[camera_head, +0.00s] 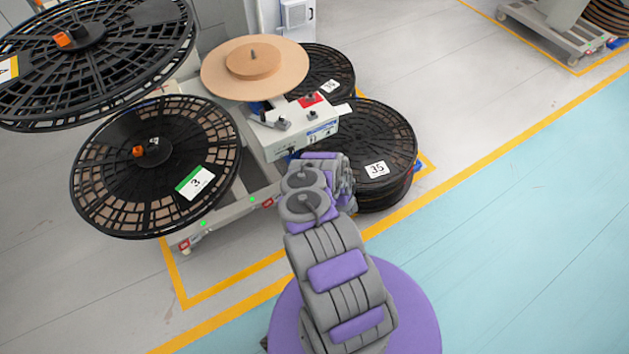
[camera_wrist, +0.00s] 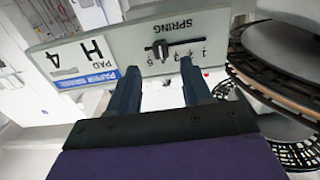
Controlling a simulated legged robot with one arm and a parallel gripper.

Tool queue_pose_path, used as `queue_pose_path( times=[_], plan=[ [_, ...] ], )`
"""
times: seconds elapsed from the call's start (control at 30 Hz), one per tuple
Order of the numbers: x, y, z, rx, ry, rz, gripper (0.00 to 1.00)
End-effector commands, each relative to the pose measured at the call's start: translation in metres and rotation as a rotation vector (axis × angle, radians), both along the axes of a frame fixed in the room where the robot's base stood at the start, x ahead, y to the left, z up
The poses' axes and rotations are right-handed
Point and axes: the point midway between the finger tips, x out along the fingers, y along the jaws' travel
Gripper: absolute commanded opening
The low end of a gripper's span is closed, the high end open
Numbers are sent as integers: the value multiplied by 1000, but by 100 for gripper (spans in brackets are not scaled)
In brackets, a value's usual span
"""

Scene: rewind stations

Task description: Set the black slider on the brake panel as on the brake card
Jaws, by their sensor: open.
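In the wrist view, the brake panel (camera_wrist: 118,47) is a pale grey plate that appears upside down. It carries the word SPRING, the marking PAD H 4 and a blue and white label. The black slider (camera_wrist: 160,48) sits on a dark horizontal slot, towards the slot's left end in this view; small scale marks run along it, too small to read surely. My gripper (camera_wrist: 159,67) is open, its two dark fingers pointing at the panel on either side of the slider. Nothing shows between them; contact cannot be told. I cannot identify a separate brake card.
In the head view, a white machine box (camera_head: 290,131) stands beyond my arm, under a tan disc (camera_head: 254,69). Large black reels (camera_head: 155,165) stand left, and a stack of reels marked 35 (camera_head: 378,140) stands right. The blue floor (camera_head: 530,230) is clear.

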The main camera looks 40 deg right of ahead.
Motion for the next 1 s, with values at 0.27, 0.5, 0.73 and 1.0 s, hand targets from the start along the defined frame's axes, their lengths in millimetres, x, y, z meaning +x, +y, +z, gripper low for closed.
queue_pose_path(
  times=[0.27,0.5,0.73,1.0],
  plan=[
    [-62,13,-1,3,0,-6,49],
    [-103,23,-3,4,3,-4,49],
    [-116,28,-1,1,1,0,49],
    [-117,29,-1,0,1,2,49]
  ],
)
